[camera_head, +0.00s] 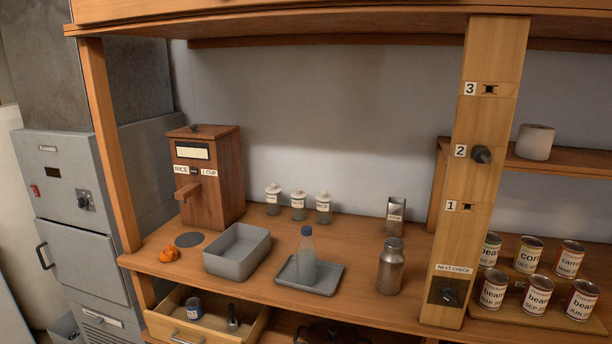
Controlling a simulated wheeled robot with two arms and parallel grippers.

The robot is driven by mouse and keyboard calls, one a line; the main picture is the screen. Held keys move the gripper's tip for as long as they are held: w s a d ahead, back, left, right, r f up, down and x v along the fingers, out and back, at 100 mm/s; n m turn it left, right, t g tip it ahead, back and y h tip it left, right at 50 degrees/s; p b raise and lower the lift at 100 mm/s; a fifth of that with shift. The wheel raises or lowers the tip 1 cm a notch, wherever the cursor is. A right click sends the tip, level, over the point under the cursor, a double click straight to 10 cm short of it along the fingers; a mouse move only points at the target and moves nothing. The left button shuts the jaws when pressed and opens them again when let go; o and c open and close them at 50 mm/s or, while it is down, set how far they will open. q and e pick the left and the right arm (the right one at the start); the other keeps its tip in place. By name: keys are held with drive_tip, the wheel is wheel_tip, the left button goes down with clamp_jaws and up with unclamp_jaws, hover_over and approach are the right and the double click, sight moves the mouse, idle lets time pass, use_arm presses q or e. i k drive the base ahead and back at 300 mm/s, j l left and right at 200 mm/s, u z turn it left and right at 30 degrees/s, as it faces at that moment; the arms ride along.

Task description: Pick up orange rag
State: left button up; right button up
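Neither of my grippers shows in the head view, and nothing touches the rag.
The grey bin (237,253), rice dispenser (213,190) and dark disc (189,239) stand close to the rag. A tray (322,286) with a bottle (306,257) and a metal canister (391,268) stand rightward. An open drawer (188,332) juts out below. A wooden post (99,140) rises at left.

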sight(170, 254)
drive_tip(key=z, duration=1.35)
drive_tip(key=u, duration=2.2)
drive_tip(key=i+j, duration=0.15)
drive_tip(key=i, duration=0.4)
drive_tip(key=i+j+z, duration=0.1)
drive_tip(key=i, duration=0.45)
drive_tip(key=i+j+z, duration=0.1)
drive_tip(key=i, duration=0.45)
drive_tip(key=j, duration=0.1)
